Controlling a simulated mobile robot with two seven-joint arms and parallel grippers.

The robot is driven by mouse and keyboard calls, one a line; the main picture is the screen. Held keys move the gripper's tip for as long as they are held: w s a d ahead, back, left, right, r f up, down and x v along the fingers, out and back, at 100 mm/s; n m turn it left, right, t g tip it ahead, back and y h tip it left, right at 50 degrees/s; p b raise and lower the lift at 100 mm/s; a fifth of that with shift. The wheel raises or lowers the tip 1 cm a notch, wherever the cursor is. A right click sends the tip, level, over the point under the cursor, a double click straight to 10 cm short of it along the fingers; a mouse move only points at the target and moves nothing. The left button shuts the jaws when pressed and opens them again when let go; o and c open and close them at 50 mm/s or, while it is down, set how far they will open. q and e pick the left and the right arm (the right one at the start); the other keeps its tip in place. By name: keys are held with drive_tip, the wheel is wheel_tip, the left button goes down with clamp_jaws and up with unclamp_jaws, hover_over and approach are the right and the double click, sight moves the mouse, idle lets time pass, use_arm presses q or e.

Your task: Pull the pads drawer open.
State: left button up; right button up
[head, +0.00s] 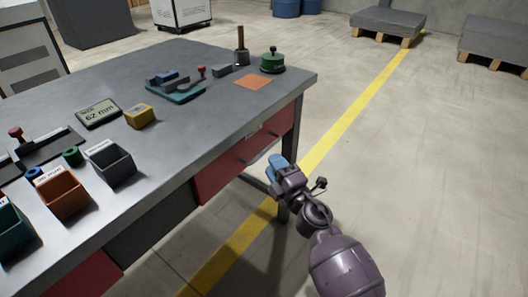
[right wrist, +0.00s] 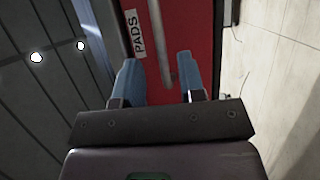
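The pads drawer has a red front (head: 222,174) in the side of the workbench, and it looks flush with the bench. In the right wrist view, the red front (right wrist: 189,28) carries a white PADS label (right wrist: 137,34) and a grey bar handle (right wrist: 161,48). My right gripper (head: 277,162) is just off the drawer front, with its blue fingers toward it. In the right wrist view, my right gripper (right wrist: 163,78) is open, and the handle lies between the lines of its fingers. I cannot tell whether the fingers reach past the bar. My left gripper is not in view.
A bench leg (head: 285,208) stands near my right gripper.

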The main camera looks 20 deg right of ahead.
sight(264, 150)
drive_tip(key=shift+x, duration=2.85)
drive_tip(key=shift+c, duration=0.5)
clamp_jaws()
